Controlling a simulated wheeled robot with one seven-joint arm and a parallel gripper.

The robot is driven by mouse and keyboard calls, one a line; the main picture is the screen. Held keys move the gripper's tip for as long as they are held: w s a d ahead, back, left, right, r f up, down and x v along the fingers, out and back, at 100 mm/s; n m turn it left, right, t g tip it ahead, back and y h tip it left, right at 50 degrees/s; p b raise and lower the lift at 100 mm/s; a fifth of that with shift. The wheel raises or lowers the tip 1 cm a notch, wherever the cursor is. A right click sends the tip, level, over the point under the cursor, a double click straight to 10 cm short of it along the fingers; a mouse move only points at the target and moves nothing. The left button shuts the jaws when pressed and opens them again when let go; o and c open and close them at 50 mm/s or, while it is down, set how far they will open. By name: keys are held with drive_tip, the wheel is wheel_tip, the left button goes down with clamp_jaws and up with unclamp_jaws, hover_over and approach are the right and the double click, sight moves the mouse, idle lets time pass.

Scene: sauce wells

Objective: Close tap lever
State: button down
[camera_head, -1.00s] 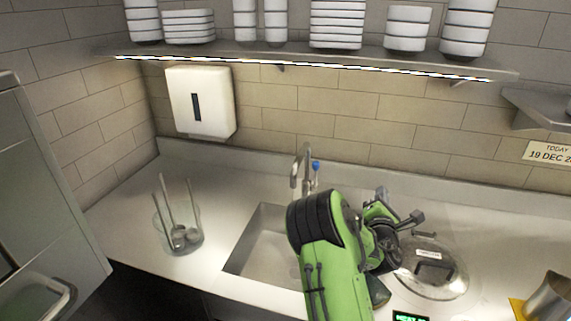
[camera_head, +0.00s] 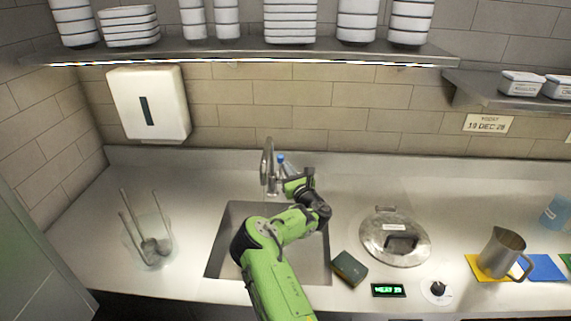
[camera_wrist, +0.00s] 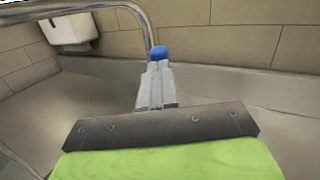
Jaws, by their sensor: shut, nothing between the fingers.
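The metal tap (camera_head: 268,167) stands behind the sink, its curved pipe also crossing the top left of the wrist view (camera_wrist: 100,6). Its blue-tipped lever (camera_head: 281,158) is on the tap's right side. In the wrist view the blue tip (camera_wrist: 158,52) shows right at the end of my fingers. My gripper (camera_head: 286,168) is shut and empty, pointing at the lever from the front right. I cannot tell whether the fingertips touch the lever. The lower part of the lever is hidden behind the fingers.
My arm reaches across the sink (camera_head: 222,240). A glass holder with utensils (camera_head: 150,245) stands left. Right of the sink are a sponge (camera_head: 349,268), a round lid (camera_head: 380,225), a small display (camera_head: 388,290) and a metal jug (camera_head: 500,252). A paper dispenser (camera_head: 150,103) hangs on the wall.

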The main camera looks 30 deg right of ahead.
drive_tip(key=shift+x, duration=1)
drive_tip(key=shift+r, duration=0.1)
drive_tip(key=w+g+p, duration=0.1)
drive_tip(key=p, duration=0.2)
drive_tip(key=d+r+m+g+p, duration=0.1)
drive_tip(key=p, duration=0.3)
drive_tip(key=shift+w+d+r, duration=0.1)
drive_tip(key=shift+w+d, duration=0.1)
drive_tip(key=shift+w, duration=0.2)
drive_tip(key=shift+a, duration=0.1)
